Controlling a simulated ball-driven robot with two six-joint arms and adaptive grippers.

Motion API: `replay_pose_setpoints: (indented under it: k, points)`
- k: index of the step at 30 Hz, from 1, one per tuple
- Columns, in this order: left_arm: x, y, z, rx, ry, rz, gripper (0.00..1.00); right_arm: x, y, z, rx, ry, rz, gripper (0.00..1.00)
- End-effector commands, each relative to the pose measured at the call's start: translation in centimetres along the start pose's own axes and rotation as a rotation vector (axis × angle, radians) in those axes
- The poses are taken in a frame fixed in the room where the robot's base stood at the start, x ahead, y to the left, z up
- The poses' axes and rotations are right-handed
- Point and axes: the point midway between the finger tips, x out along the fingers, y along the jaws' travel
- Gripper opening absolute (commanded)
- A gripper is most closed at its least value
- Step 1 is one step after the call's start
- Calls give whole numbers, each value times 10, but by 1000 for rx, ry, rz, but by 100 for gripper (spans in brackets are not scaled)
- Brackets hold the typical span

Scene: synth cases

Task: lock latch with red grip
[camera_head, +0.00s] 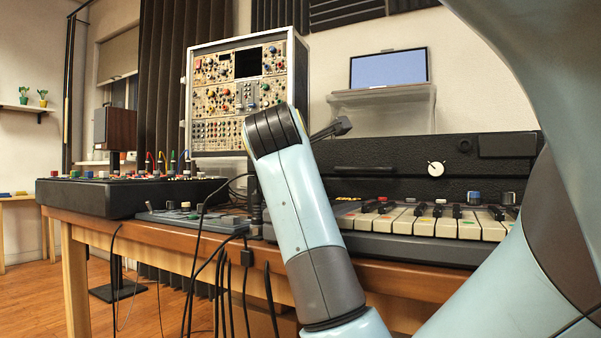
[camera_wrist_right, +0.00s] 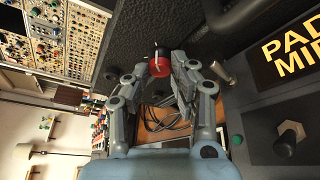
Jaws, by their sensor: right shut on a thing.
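The latch's red grip (camera_wrist_right: 158,67) shows in the right wrist view, at the edge of a black textured case (camera_wrist_right: 190,28). My right gripper (camera_wrist_right: 160,70) has its fingertips on either side of the red grip and is shut on it. The rest of the latch is mostly hidden by the fingers, so I cannot tell its position. In the head view my arm stands in front of the bench and I cannot make out the red grip there. My left gripper is in neither view.
A keyboard (camera_head: 430,218) in a black case stands right on the wooden bench (camera_head: 165,233). A black console (camera_head: 120,196) and a grey-blue pedal unit (camera_head: 190,219) stand left. A synth rack (camera_head: 213,100) rises behind. Cables (camera_head: 205,260) hang off the front edge.

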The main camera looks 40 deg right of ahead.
Motion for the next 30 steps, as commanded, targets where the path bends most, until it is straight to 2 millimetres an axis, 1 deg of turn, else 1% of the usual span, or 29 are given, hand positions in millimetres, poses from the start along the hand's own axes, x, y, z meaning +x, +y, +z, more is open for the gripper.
replay_pose_setpoints:
  k: [1, 17, 18, 22, 23, 30]
  points:
    - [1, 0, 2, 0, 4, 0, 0, 0, -2, -2, 7, 3, -1, 0]
    - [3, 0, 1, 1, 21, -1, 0, 0, -2, -1, 28, 2, 7, 0]
    - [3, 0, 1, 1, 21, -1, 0, 0, -2, -1, 28, 2, 7, 28]
    - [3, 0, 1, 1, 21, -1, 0, 0, -2, -1, 28, 1, 8, 45]
    - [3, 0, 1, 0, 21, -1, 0, 0, -1, -1, 28, 1, 9, 46]
    - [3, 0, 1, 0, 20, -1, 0, 0, -1, 0, 28, 0, 10, 46]
